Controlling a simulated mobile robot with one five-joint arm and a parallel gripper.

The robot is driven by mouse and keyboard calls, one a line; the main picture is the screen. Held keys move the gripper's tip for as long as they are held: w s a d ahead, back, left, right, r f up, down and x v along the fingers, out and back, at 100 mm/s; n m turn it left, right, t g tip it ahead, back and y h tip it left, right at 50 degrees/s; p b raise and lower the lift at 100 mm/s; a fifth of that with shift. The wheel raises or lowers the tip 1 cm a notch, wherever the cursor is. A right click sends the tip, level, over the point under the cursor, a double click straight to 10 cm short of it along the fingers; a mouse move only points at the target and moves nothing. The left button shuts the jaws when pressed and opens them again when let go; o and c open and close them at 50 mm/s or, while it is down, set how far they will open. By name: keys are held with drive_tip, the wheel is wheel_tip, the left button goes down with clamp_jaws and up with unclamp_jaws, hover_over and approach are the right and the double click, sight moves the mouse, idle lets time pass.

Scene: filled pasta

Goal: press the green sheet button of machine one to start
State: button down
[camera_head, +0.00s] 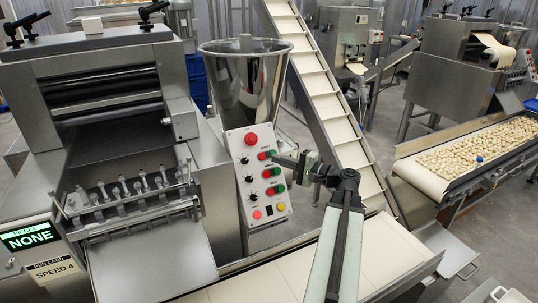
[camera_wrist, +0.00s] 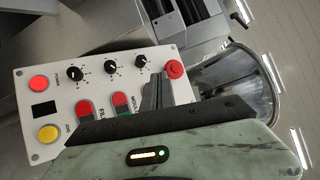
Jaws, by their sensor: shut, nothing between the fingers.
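The control panel (camera_head: 255,178) of the near machine is white and tilted, with three red-green button pairs. The top pair has a green button (camera_head: 271,153) beside a red one (camera_head: 262,155); its label is too small to read. My gripper (camera_head: 276,158) is shut and empty, its tip at or just in front of that top green button; contact cannot be told. In the wrist view the shut fingers (camera_wrist: 158,88) cover the pair nearest the red mushroom button (camera_wrist: 174,69). The panel (camera_wrist: 60,85) shows the other two pairs, partly hidden.
A large red button (camera_head: 250,139) sits above the pairs, and black knobs (camera_head: 249,179) run down the panel's left. A steel hopper (camera_head: 245,75) stands behind it. An inclined conveyor (camera_head: 325,95) rises behind my arm. A screen (camera_head: 30,236) reads NONE.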

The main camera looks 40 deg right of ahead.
drive_tip(key=shift+m+t+h, duration=0.6)
drive_tip(key=shift+h, duration=0.1)
drive_tip(key=d, duration=0.1)
drive_tip(key=s+d+r, duration=0.2)
drive_tip(key=shift+d, duration=0.3)
drive_tip(key=shift+w+f, duration=0.1)
drive_tip(key=shift+w, duration=0.05)
drive_tip(key=shift+w+d+f+b, duration=0.35)
drive_tip(key=shift+w+f+b, duration=0.45)
drive_tip(key=shift+w, duration=0.35)
drive_tip(key=shift+w+d+f+b, duration=0.35)
drive_tip(key=shift+w+f+b, duration=0.45)
drive_tip(key=shift+w, duration=0.4)
drive_tip(key=shift+w+d+f+b, duration=0.35)
drive_tip(key=shift+w+f+b, duration=0.4)
drive_tip(key=shift+w, duration=0.4)
drive_tip(key=shift+w+d+f, duration=0.15)
drive_tip(key=shift+w, duration=0.15)
